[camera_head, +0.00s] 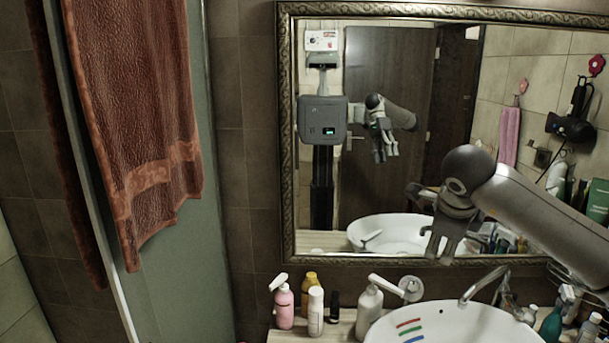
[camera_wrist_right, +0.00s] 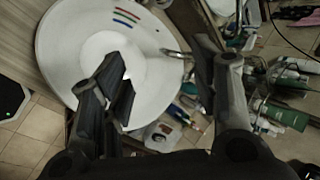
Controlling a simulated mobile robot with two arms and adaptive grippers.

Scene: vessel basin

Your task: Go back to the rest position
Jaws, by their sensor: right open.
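My right gripper (camera_head: 440,252) hangs in the air in front of the mirror, above the white basin (camera_head: 470,325), with its fingers pointing down. The arm comes in from the right. In the right wrist view the gripper (camera_wrist_right: 158,80) has its fingers spread apart with nothing between them. The basin (camera_wrist_right: 60,60) lies below them. Red, green and blue strips (camera_head: 409,330) lie inside the basin; they also show in the right wrist view (camera_wrist_right: 127,18). My left gripper is not in the head view, apart from any reflection.
A framed mirror (camera_head: 400,255) stands behind the basin and reflects my body and an arm. A pink bottle (camera_head: 284,306), a white bottle (camera_head: 316,312) and a pump dispenser (camera_head: 369,308) stand left of the basin. More bottles (camera_head: 553,322) stand right. A brown towel (camera_head: 140,110) hangs left.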

